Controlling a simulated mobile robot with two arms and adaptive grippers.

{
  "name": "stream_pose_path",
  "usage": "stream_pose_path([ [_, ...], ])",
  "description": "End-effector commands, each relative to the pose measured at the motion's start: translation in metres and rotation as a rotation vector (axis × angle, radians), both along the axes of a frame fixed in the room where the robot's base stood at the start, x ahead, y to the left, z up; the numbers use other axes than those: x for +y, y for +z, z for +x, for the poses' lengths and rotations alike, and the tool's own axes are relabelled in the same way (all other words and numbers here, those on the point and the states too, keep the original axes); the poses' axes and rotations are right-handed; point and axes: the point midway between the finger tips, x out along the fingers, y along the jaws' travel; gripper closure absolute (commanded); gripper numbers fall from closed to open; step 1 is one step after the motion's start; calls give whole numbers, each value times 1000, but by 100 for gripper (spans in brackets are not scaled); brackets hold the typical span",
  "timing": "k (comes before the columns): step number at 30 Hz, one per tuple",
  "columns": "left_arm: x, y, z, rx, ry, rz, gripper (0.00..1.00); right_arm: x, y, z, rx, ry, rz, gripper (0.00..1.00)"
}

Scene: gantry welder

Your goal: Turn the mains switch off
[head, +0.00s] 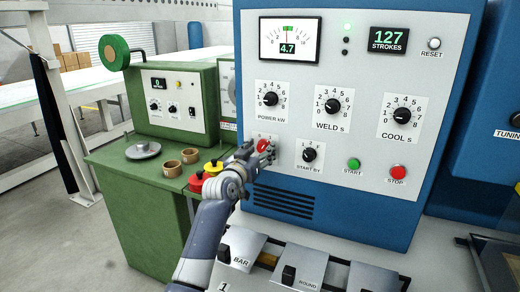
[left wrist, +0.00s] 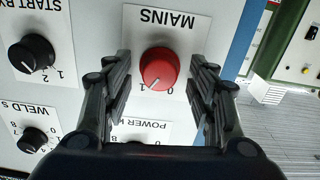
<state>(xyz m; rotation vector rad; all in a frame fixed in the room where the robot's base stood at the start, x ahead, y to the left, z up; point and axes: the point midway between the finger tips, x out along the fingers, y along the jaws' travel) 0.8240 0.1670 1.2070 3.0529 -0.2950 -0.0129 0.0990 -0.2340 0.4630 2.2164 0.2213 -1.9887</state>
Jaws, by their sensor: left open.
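The mains switch (left wrist: 159,68) is a round red knob on a white plate marked MAINS, with 0 and 1 on it. The left wrist view shows it upside down. In the head view the red knob (head: 263,145) is partly hidden by my left gripper (head: 258,157). My left gripper (left wrist: 160,92) is open, with one finger on each side of the knob. Gaps show between the fingers and the knob, so it is not gripped. My right gripper is not in view.
The START BY dial (head: 309,153), the POWER dial (head: 270,98), the green START button (head: 354,163) and the red STOP button (head: 398,171) are on the same panel. A green cabinet (head: 140,215) stands to the left. Switch plates (head: 300,265) lie below the panel.

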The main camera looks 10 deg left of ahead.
Motion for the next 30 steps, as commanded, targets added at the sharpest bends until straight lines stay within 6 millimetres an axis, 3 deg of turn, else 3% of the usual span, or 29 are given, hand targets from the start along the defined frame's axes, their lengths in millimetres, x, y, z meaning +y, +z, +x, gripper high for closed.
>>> stream_pose_path([
  [8, 0, 0, 1, -1, 0, 0, 48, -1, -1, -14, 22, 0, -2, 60],
  [14, 0, 0, 1, -1, 0, 0, 88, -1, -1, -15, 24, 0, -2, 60],
  [15, 0, 0, 1, 0, 0, 0, 92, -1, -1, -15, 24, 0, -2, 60],
  [30, 0, 1, 1, 20, 0, -99, 92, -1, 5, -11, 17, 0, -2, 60],
])
